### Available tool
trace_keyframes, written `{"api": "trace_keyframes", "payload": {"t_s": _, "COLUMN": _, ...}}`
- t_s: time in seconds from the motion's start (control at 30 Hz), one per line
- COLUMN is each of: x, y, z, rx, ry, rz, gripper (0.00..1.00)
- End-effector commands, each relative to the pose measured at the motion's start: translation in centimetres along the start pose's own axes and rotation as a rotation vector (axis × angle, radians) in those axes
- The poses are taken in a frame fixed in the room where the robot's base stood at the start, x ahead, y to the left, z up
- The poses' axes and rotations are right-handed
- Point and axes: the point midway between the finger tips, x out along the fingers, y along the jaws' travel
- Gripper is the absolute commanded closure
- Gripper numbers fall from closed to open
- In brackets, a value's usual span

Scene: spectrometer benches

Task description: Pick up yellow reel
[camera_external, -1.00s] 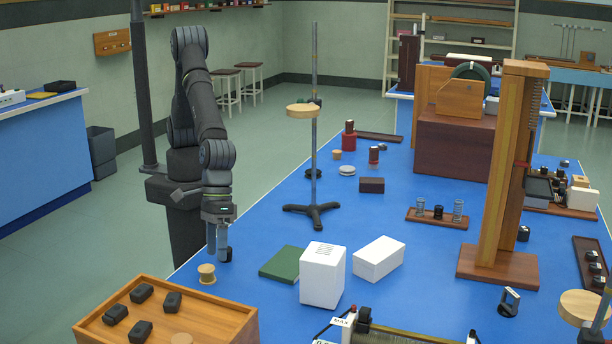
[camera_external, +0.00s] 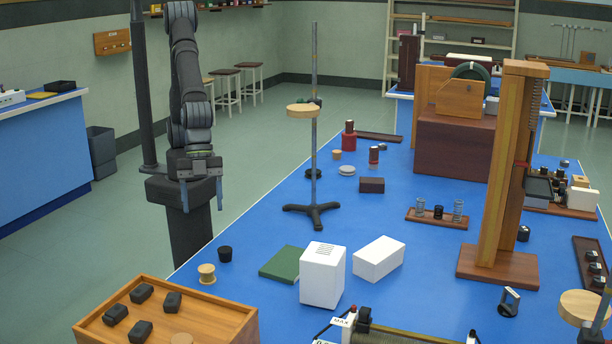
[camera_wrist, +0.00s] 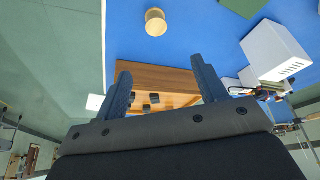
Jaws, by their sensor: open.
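The yellow reel (camera_external: 207,274) is a small pale yellow-tan spool standing upright on the blue bench top, near its left edge. In the wrist view the reel (camera_wrist: 156,22) shows at the top, beyond the fingertips and apart from them. My gripper (camera_external: 201,196) is open and empty, raised above and behind the reel, around the bench's left edge. In the wrist view my gripper (camera_wrist: 166,78) shows its two fingers spread wide with nothing between them.
A black stopper-like piece (camera_external: 225,254) stands just behind the reel. A wooden tray (camera_external: 228,322) with several black blocks is in front. A green book-like slab (camera_external: 287,263), a white box (camera_external: 322,275) and a second white box (camera_external: 378,259) stand to the right. A stand (camera_external: 314,212) rises farther back.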

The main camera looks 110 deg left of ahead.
Motion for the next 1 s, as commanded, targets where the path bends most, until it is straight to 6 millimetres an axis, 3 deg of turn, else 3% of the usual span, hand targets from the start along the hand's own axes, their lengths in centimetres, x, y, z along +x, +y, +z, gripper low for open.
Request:
{"api": "trace_keyframes", "payload": {"t_s": 0.17, "x": 2.0, "y": 0.1, "z": 0.2, "rx": 0.013, "ry": -0.004, "rz": 0.000, "gripper": 0.35}}
{"api": "trace_keyframes", "payload": {"t_s": 0.6, "x": 9.9, "y": 0.1, "z": 0.2, "rx": 0.012, "ry": -0.003, "rz": 0.000, "gripper": 0.35}}
{"api": "trace_keyframes", "payload": {"t_s": 1.0, "x": 13.2, "y": 0.2, "z": 0.5, "rx": 0.010, "ry": -0.003, "rz": 0.000, "gripper": 0.35}}
